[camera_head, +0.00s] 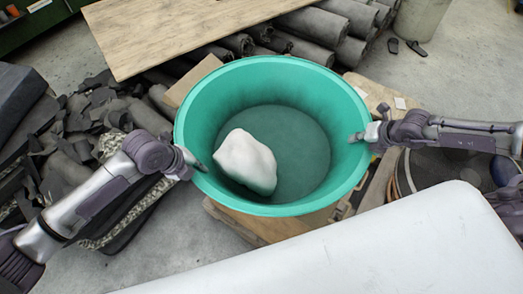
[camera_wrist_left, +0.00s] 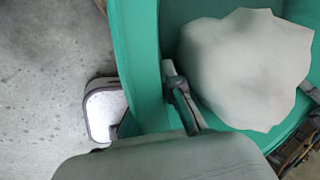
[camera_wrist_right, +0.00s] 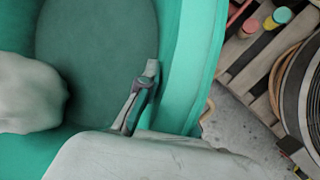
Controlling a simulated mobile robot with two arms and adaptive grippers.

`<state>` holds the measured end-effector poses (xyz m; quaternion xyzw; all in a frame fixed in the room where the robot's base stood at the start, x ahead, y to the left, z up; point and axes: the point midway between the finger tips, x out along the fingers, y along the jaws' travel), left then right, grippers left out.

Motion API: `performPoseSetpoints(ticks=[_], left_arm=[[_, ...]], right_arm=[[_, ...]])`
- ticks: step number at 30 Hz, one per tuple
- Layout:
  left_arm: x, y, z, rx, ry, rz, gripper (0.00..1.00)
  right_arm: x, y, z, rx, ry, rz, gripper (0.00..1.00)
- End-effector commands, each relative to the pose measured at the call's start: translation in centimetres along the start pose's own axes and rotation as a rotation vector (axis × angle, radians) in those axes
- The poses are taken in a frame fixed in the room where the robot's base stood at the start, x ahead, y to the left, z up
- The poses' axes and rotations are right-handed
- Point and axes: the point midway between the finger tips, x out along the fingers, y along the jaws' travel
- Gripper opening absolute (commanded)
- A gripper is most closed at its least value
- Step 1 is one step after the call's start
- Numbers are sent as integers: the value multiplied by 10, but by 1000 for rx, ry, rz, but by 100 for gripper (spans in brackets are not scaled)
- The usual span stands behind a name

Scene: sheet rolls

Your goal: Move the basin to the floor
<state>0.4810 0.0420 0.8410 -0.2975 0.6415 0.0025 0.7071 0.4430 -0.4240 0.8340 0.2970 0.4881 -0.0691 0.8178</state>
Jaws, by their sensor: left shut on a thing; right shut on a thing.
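The basin (camera_head: 312,78) is a large round teal tub, upright in the middle of the head view. A white lumpy object (camera_head: 246,161) lies inside it at the left. My left gripper (camera_head: 194,168) is shut on the left rim, one finger inside and one outside; the rim also shows in the left wrist view (camera_wrist_left: 143,60). My right gripper (camera_head: 361,134) is shut on the right rim; in the right wrist view a finger lies against the basin's inner wall (camera_wrist_right: 178,70). Wooden boards show around and below the basin; whether it touches them cannot be told.
Dark sheet rolls (camera_head: 312,24) and a wooden board (camera_head: 180,30) lie behind. Dark scraps (camera_head: 75,135) are piled at the left. A white surface (camera_head: 370,250) fills the front right. Bare concrete floor (camera_head: 165,255) shows at the front left.

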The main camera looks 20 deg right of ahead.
Motion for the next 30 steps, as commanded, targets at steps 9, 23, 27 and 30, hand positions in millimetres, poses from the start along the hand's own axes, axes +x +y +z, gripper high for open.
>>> performPoseSetpoints(ticks=[9,23,27,30], left_arm=[[-4,-2,1,0,-2,-2,0],[-42,-19,1,0,-2,-1,0],[-47,-22,1,0,-2,-1,0],[-47,-22,1,0,-2,-1,0]], right_arm=[[-3,1,2,0,-2,0,0],[-38,18,17,0,-2,-1,0],[-43,21,19,0,-2,-1,0],[-43,21,19,0,-2,-1,0]])
